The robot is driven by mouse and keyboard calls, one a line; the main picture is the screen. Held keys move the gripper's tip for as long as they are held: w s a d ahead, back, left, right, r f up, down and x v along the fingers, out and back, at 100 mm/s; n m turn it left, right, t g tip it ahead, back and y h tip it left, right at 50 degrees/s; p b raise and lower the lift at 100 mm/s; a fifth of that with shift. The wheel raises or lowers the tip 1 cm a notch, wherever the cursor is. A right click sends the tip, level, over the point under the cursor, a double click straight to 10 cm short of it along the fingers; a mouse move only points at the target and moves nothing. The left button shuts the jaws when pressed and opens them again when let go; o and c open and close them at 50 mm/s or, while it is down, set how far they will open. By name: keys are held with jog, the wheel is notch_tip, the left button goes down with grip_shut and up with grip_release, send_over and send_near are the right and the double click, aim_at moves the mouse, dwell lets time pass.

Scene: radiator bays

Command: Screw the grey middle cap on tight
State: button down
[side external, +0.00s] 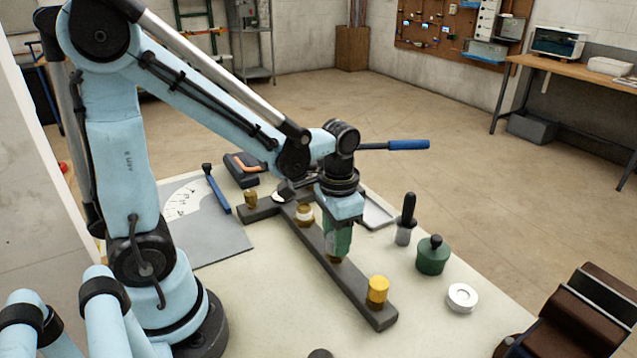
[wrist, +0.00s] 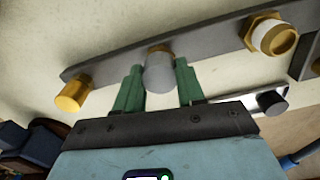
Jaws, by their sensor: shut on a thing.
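The grey middle cap (wrist: 160,77) sits on the middle brass fitting of a dark grey bar (side external: 358,287), between the green fingers of my gripper (wrist: 159,66) in the wrist view. My gripper (side external: 337,248) is shut on it, pointing down at the bar. In the side view the fingers hide the cap; only a bit of brass shows below them. A yellow cap (side external: 378,289) is on the bar's near end. How far down the grey cap's thread sits cannot be told.
A brass fitting (side external: 250,199) stands on the bar's cross-piece. To the right are a black-handled tool (side external: 405,220), a green pot (side external: 433,255) and a white ring (side external: 462,297). A blue-handled tool (side external: 217,189) lies at the left.

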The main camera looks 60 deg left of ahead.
jog(key=m, duration=0.7)
jog(key=c, duration=0.8)
grip_release()
jog(key=shift+c, duration=0.2)
